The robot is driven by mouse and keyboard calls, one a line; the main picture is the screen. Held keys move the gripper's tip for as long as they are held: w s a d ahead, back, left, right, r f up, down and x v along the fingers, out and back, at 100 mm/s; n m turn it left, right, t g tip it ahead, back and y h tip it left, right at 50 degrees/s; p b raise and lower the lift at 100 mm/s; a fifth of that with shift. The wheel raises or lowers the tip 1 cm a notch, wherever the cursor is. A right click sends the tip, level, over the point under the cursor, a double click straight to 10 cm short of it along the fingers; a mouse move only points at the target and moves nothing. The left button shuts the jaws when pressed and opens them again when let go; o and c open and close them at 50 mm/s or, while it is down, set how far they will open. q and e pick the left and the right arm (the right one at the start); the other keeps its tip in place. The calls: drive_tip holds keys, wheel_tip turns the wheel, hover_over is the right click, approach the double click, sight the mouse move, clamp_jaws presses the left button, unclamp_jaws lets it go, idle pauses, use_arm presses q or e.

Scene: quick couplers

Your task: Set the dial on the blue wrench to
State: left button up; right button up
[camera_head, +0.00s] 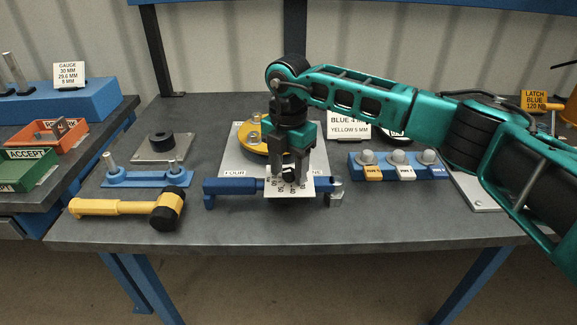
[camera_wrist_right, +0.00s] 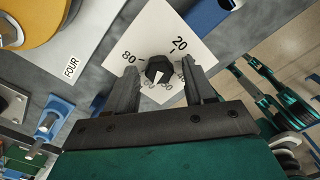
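The blue wrench (camera_head: 222,187) lies across the front middle of the table. A white dial card (camera_head: 272,190) with black numbers sits on it, and it also shows in the right wrist view (camera_wrist_right: 150,22). A black knob (camera_wrist_right: 158,68) with a pale pointer is at its centre. The pointer faces the wrist, toward partly hidden numbers; 80 and 20 are readable. My right gripper (camera_head: 291,178) points down over the dial. In the right wrist view its fingers (camera_wrist_right: 160,80) are apart, one on each side of the knob, with visible gaps. My left gripper is not in view.
Behind the wrench is a white plate (camera_head: 233,160) with a yellow round part (camera_head: 250,138). A yellow mallet (camera_head: 110,207) and blue pegged holder (camera_head: 146,179) lie left. A blue block with several knobs (camera_head: 398,166) is right. The table's front edge is clear.

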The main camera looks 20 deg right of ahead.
sight(289, 171)
drive_tip(key=shift+o, duration=0.2)
wheel_tip(289, 171, up, 13)
idle(0.5)
